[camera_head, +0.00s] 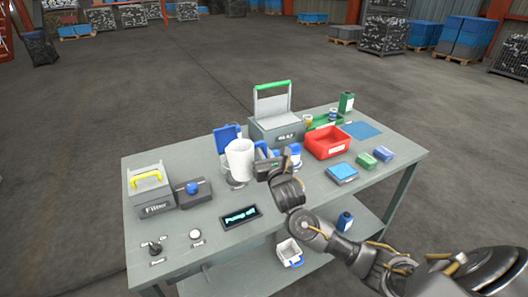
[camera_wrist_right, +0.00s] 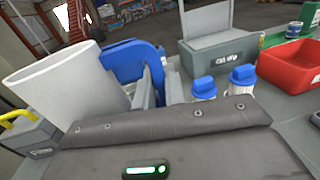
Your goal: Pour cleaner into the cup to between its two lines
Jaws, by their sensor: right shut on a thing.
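A white jug-like vessel (camera_head: 240,158) stands or hovers over the left middle of the table, and it fills the left of the right wrist view (camera_wrist_right: 65,85), tilted there. My right gripper (camera_head: 267,166) is at its right side, shut on what looks like its blue handle (camera_wrist_right: 135,60). The fingers (camera_wrist_right: 148,92) are partly hidden by my own wrist. A small clear rim, perhaps a cup (camera_head: 236,183), shows just under the vessel; its lines cannot be made out. The vessel's contents are not visible. My left gripper is not in view.
Two blue-capped white bottles (camera_wrist_right: 203,88) stand right of the gripper. A grey box with a green handle (camera_head: 275,130), a red bin (camera_head: 328,141) and a filter box (camera_head: 153,190) are on the table (camera_head: 300,205). A pump display (camera_head: 240,216) lies in front.

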